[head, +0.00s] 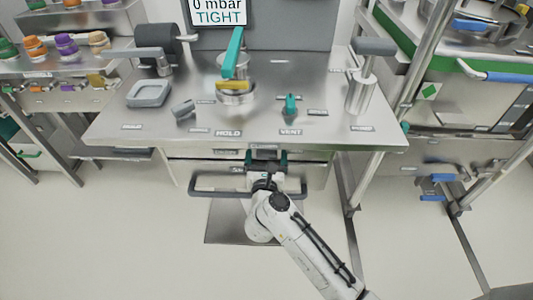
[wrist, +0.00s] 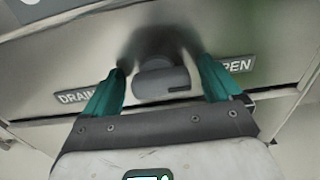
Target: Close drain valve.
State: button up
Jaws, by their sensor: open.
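The drain valve is a dark grey knob (wrist: 162,82) on the metal front panel in the wrist view. It sits between a label reading DRAIN (wrist: 76,97) and a partly covered label ending in PEN (wrist: 237,65). My gripper (wrist: 163,72) is open, with one green finger on each side of the knob. Gaps seem to show beside the knob, but I cannot tell whether either finger touches it.
A horizontal dark handle bar (head: 212,192) runs along the bench front beside my gripper. The steel bench top (head: 190,110) carries a teal lever (head: 233,52), a small green vent knob (head: 290,104) and a grey tray (head: 149,93). A display (head: 218,12) reads 0 mbar TIGHT.

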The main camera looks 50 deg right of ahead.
jog(key=shift+w+d, duration=0.15)
jog(key=c, duration=1)
jog(key=shift+o, duration=0.2)
